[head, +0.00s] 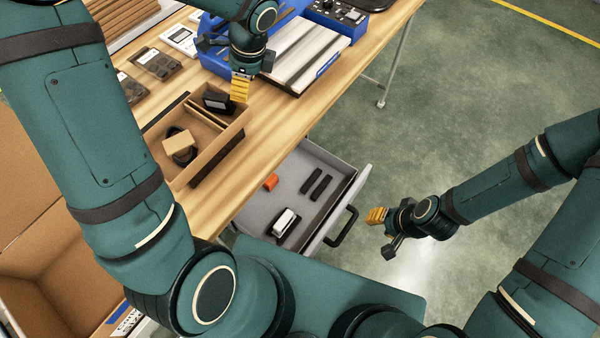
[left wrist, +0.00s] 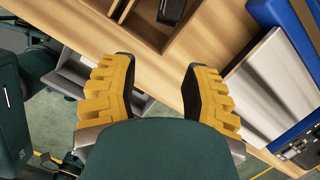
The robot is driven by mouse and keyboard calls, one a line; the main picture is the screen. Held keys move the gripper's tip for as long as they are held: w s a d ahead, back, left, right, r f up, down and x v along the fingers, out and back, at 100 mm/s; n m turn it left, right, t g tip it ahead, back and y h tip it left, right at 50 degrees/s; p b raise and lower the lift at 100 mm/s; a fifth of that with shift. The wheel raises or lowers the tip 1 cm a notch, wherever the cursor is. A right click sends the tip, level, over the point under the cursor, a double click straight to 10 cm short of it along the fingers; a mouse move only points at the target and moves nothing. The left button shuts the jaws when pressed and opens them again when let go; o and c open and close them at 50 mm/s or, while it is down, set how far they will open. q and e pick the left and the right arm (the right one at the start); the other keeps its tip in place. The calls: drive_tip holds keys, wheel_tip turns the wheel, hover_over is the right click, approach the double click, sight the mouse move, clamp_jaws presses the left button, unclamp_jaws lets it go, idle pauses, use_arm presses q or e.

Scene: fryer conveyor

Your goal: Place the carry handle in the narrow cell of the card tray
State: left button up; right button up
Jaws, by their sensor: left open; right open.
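The brown card tray (head: 236,127) stands on the wooden bench, divided into cells. A black block-like piece (head: 216,101) lies in its far-right cell; it also shows at the top of the left wrist view (left wrist: 172,10). It may be the carry handle, but I cannot tell for sure. A black piece with a tan block (head: 180,143) sits in the larger near cell. My left gripper (head: 240,88) is open above the tray's far-right corner, beside the black piece, with nothing between its yellow fingers (left wrist: 160,88). My right gripper (head: 377,216) is open and empty over the floor, right of the drawer.
A blue machine with a pale ribbed slope (head: 306,56) stands behind. A cardboard box (head: 45,265) is lower left.

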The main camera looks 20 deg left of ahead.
use_arm(q)
drive_tip(key=s+d+f+n+h, duration=0.2)
drive_tip(key=s+d+f+n, duration=0.2)
drive_tip(key=d+f+n, duration=0.1)
drive_tip(key=s+d+f+n+t+h, duration=0.1)
drive_tip(key=s+d+f+n+h, duration=0.1)
drive_tip(key=s+d+f+n, duration=0.2)
drive_tip(key=s+d+f+n+t+h, duration=0.1)
drive_tip(key=s+d+f+n, duration=0.3)
drive_tip(key=d+f+n, duration=0.4)
drive_tip(key=d+f+h, duration=0.1)
drive_tip(key=d+f, duration=0.2)
drive_tip(key=f, duration=0.3)
drive_tip(key=shift+h, duration=0.4)
drive_tip(key=shift+s, duration=0.1)
